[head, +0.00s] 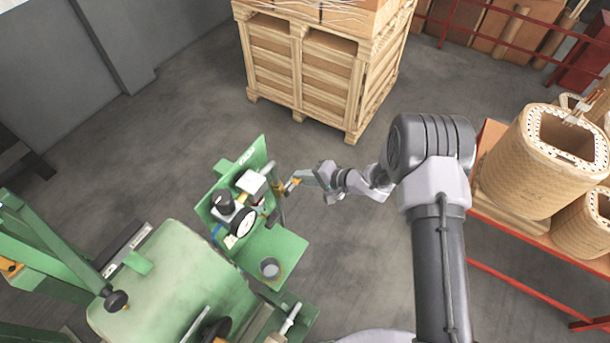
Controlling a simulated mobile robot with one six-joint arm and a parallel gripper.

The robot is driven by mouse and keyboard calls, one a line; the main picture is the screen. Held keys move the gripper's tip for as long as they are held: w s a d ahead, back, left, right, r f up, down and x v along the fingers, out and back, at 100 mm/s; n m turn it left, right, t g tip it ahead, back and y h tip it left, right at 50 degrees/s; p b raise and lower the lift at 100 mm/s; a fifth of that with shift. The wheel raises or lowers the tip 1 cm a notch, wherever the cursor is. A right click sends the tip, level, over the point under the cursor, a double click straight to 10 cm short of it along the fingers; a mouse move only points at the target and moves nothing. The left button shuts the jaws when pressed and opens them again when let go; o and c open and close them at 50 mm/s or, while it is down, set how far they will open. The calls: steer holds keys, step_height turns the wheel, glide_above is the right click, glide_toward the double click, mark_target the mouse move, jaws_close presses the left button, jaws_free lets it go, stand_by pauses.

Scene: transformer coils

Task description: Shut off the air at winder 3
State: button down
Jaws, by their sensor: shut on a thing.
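The air unit of a green winder sits on a green bracket (283,243). It carries a black-knobbed regulator (222,201), a round white-faced gauge (242,222) and a pale block (251,183). A small valve with a brass-coloured part (289,187) is at the bracket's right edge. My gripper (297,181) reaches in from the right and is shut on the valve handle. The fingers hide most of the handle, so its angle cannot be told. The small label on the green back plate is too small to read.
The green winder body (170,275) with a black ball-ended lever (116,300) fills the lower left. A wooden crate (325,75) stands behind. Wound coils (545,160) stand on an orange rack (490,135) at right. Grey floor is clear between them.

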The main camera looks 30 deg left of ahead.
stand_by(0.3)
steer(key=c, duration=1.3)
jaws_free()
steer(key=v, duration=1.7)
steer(key=shift+d, duration=0.2)
